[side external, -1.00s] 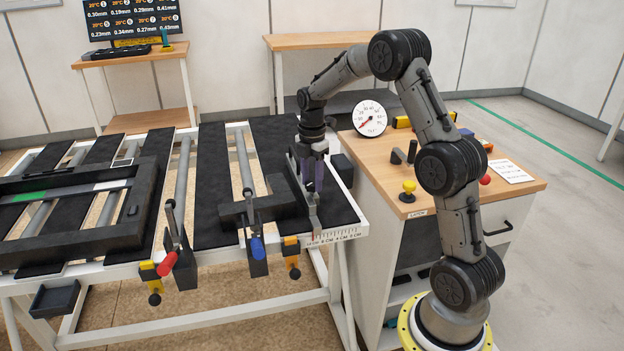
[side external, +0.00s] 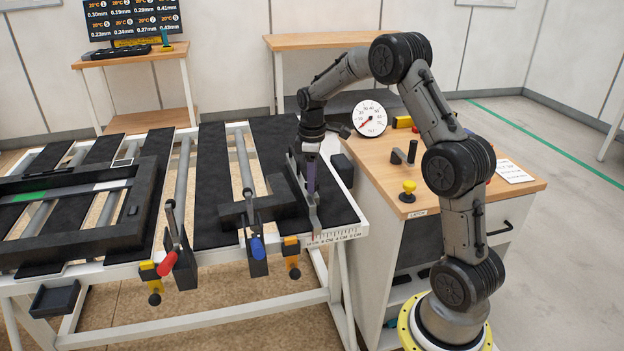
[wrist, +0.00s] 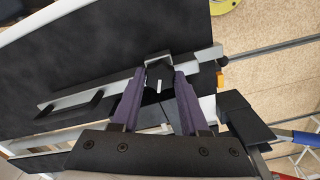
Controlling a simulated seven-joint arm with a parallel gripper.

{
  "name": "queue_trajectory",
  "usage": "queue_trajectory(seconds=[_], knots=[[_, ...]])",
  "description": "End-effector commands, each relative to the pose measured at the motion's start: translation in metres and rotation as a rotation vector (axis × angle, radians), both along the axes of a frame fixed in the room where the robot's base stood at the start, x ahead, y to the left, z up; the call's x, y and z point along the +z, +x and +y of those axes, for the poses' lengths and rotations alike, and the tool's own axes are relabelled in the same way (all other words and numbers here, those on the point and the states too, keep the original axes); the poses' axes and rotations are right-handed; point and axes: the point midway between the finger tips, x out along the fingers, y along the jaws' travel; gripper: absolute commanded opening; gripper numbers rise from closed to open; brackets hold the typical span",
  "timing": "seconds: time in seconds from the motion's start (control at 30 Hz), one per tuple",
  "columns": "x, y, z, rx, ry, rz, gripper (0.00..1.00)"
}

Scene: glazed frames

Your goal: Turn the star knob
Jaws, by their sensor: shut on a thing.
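The star knob (wrist: 157,74) is black with a short white mark. In the wrist view it sits between the two purple fingers of my gripper (wrist: 160,82), beside a grey metal bar (wrist: 90,93). My gripper is shut on the knob. In the side view my gripper (side external: 311,180) points down at the bar on the table's right part, and the knob is hidden behind the fingers. The white mark runs nearly up and down in the wrist view.
A ruler scale (side external: 335,236) lies at the table's front right edge. Red (side external: 168,262) and blue (side external: 257,248) handled clamps stand along the front. A wooden-topped cabinet (side external: 440,190) with a dial gauge (side external: 369,118) and yellow button (side external: 408,188) stands close to the right.

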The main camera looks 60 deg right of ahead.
Motion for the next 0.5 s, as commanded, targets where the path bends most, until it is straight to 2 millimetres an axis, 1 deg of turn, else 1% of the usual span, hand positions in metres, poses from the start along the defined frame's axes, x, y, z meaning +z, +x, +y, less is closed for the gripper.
queue_trajectory(seconds=[0.5], knots=[[0.0022,0.0004,-0.0003,-0.49,-0.001,-0.003,0.0]])
